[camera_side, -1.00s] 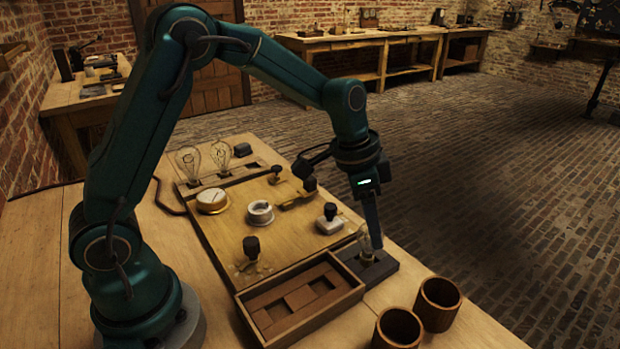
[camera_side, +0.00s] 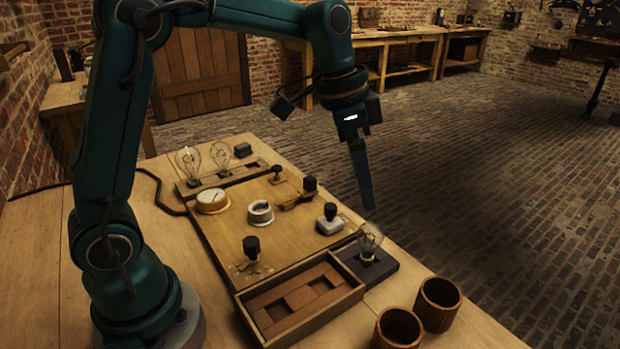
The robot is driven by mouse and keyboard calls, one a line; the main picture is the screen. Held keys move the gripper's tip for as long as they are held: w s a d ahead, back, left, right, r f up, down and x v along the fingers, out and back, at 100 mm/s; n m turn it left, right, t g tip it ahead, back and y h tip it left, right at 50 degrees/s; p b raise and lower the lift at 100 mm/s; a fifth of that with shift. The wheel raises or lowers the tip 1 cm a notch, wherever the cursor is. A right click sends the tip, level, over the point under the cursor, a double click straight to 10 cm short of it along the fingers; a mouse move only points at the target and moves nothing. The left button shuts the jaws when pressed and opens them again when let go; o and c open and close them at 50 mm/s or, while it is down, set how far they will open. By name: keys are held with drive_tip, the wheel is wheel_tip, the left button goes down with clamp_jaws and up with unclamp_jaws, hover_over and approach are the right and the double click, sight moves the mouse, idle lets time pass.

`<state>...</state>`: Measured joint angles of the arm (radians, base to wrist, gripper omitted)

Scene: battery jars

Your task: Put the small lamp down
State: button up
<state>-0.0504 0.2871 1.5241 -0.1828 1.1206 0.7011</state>
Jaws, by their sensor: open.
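The small lamp (camera_side: 370,240), a clear glass bulb, stands upright on a dark block (camera_side: 380,267) at the right end of the wooden board, next to the compartment tray. My gripper (camera_side: 368,205) hangs above the lamp, apart from it, with its fingers pointing down. It is open and empty. From this side the fingers overlap, so the gap between them is hidden. Two larger clear bulbs (camera_side: 190,163) (camera_side: 221,157) stand in a wooden holder at the far left end of the board.
A wooden tray (camera_side: 330,310) with brown blocks lies in front of the board. Two brown cups (camera_side: 439,304) (camera_side: 398,328) stand at the right. The board (camera_side: 285,230) carries a gauge (camera_side: 212,200), a white ring-shaped part (camera_side: 260,211) and several black-knobbed parts. Bare table lies at the left.

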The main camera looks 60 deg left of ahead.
drive_tip(key=s+r+n+t+y, duration=0.1)
drive_tip(key=s+r+n+t, duration=0.2)
drive_tip(key=s, duration=0.6)
drive_tip(key=s+a+f+n, duration=0.1)
drive_tip(key=s+f+n, duration=0.2)
drive_tip(key=s, duration=0.5)
drive_tip(key=shift+a+f+n+y, duration=0.35)
drive_tip(key=shift+a+n+y, duration=0.05)
drive_tip(key=shift+s, duration=0.1)
idle(0.3)
